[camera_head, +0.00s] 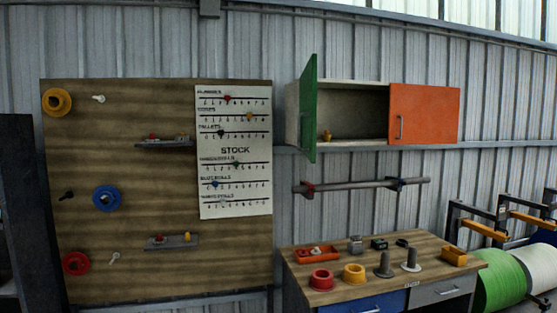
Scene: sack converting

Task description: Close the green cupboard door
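The green cupboard door (308,110) stands open on the left side of a wall cupboard (357,87). It swings out from the wall and shows nearly edge-on. The left half of the cupboard is open, and a small yellow object (327,135) sits on its floor beside the door. The orange door (424,113) on the right half is closed and has a vertical handle at its left edge. A dark handle shows on the green door near its lower left side. My gripper is not in view.
A wooden workbench (335,296) with rings, pegs and small parts stands below the cupboard. A rail (360,186) on the wall runs between them. A wooden pegboard (120,220) with a stock chart (234,178) hangs left. Large rolls (500,279) stand at right.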

